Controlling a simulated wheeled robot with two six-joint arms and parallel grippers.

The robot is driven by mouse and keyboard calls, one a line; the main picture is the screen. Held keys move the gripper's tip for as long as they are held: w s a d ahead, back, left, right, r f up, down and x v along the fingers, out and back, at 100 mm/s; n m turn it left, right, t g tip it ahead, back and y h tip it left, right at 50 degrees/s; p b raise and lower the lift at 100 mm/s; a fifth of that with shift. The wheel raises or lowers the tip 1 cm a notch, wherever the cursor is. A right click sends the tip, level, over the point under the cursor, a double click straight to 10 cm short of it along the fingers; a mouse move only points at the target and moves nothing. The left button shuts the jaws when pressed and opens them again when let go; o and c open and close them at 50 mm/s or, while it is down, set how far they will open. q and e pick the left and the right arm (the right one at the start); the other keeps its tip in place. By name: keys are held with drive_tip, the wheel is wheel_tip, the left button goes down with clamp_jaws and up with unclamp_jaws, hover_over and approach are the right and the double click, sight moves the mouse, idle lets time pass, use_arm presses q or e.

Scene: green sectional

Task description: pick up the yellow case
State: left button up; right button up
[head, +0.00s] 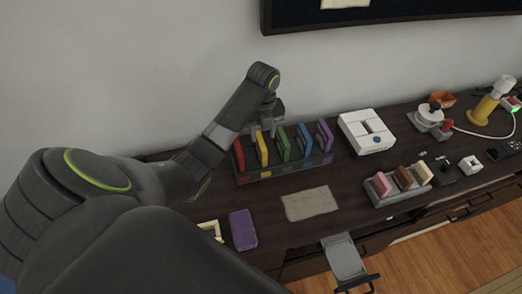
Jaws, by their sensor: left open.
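The yellow case (262,150) stands upright in a dark rack (290,172) on the desk, between a red case (239,155) and a green case (283,145). A blue case (304,138) and a purple case (325,134) stand farther right in the same rack. My left gripper (267,127) is open and points down just above the top of the yellow case. I cannot tell whether its fingers touch the case. The lower part of the case is partly hidden by the rack. My right gripper is not in view.
A white device (367,132) stands right of the rack. A beige cloth (310,204) and a flat purple case (243,229) lie in front. A grey holder with small blocks (398,187) is at the right. The wall is close behind the rack.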

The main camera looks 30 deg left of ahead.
sight(261, 147)
use_arm(q)
drive_tip(key=shift+f+b, duration=0.85)
drive_tip(key=shift+f, duration=0.45)
drive_tip(key=shift+s+a+f, duration=0.1)
drive_tip(key=shift+s+f, duration=0.05)
drive_tip(key=shift+f, duration=0.95)
drive_tip(key=shift+s+a+f, duration=0.1)
drive_tip(key=shift+s+f, duration=0.05)
drive_tip(key=shift+f, duration=0.9)
drive_tip(key=shift+c, duration=0.4)
clamp_jaws()
